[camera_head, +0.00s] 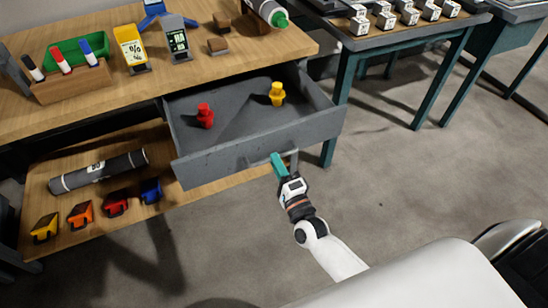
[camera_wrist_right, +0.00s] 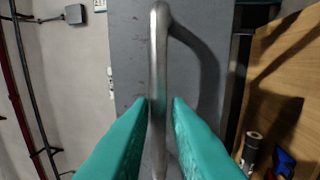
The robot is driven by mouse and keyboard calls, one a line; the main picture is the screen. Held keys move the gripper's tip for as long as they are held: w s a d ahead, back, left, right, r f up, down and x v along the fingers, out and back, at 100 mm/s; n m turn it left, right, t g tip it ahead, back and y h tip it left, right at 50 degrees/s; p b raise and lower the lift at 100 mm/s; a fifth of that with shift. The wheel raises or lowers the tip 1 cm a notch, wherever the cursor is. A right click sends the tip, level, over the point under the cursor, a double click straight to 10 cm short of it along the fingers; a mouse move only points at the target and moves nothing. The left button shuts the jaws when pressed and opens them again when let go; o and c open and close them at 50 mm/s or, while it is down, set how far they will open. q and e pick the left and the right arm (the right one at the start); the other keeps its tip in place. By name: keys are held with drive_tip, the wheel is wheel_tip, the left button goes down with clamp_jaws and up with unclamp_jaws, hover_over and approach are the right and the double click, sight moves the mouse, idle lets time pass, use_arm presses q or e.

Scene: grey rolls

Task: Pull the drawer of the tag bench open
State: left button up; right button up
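The tag bench (camera_head: 90,88) is a wooden-topped bench at the upper left of the head view. Its grey drawer (camera_head: 250,151) stands well out from under the top, its inside showing. A red piece (camera_head: 205,116) and a yellow piece (camera_head: 277,94) stand in it. My right gripper (camera_head: 278,163), with teal fingers, is at the drawer front. My left gripper is not in view.
A lower shelf (camera_head: 180,200) holds a dark roll (camera_head: 98,171) and several coloured clips. On the top are a marker holder (camera_head: 75,82), a yellow tag device (camera_head: 131,48) and a grey one (camera_head: 177,40). Another table (camera_head: 390,42) stands at right. Floor in front is clear.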

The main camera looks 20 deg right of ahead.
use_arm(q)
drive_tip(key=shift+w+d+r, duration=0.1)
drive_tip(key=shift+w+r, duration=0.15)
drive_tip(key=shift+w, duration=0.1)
use_arm(e)
drive_tip(key=s+f, duration=0.1)
drive_tip(key=s, duration=0.8)
drive_tip(key=shift+s+d+f, duration=0.2)
drive_tip(key=shift+s+f, duration=0.15)
drive_tip(key=shift+f, duration=0.05)
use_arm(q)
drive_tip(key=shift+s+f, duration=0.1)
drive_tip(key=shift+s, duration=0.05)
